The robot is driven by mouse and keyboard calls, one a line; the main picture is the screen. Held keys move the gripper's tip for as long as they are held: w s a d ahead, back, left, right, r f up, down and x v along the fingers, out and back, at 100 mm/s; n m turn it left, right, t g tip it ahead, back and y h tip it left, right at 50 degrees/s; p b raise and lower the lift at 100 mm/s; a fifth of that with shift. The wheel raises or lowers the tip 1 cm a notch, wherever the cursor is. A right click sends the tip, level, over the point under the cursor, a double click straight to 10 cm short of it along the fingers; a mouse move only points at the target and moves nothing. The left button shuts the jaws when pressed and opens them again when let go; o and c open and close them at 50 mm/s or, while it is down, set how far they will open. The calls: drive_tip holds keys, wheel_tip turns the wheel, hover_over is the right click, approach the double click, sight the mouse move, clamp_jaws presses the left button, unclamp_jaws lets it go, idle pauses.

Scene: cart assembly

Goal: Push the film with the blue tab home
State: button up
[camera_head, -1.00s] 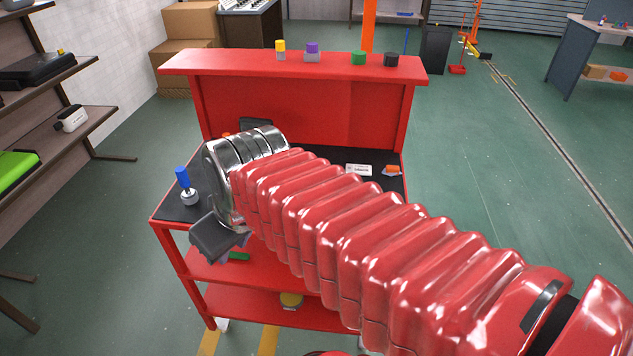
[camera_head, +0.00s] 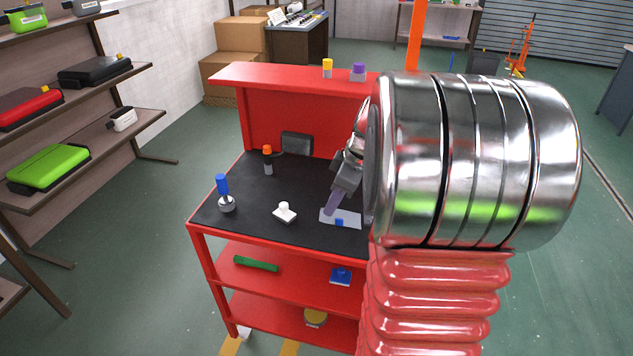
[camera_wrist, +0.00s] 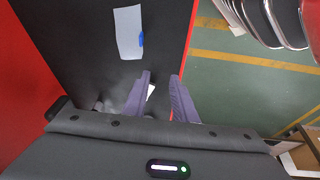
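The film (camera_head: 350,216) is a pale, whitish sheet on the cart's black top, with a small blue tab (camera_head: 339,222) at its near edge. In the wrist view the film (camera_wrist: 126,28) is at the upper left, its blue tab (camera_wrist: 141,39) on its right edge. My gripper (camera_head: 329,213) is over the black top, its purple fingers overlapping the film's left part in the head view. In the wrist view my gripper (camera_wrist: 158,74) has its fingers apart, with a gap between them and the film. No slot for the film is discernible.
A grey plate (camera_head: 297,143) stands at the back. The raised red shelf (camera_head: 290,78) carries yellow and purple pieces.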

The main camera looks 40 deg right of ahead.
drive_tip(key=n, duration=0.1)
approach(342, 220)
drive_tip(key=shift+w+f, duration=0.35)
drive_tip(key=shift+f, duration=0.1)
drive_tip(key=shift+x, duration=3.95)
clamp_jaws()
drive_tip(key=shift+w+r, duration=0.1)
drive_tip(key=shift+r, duration=1.95)
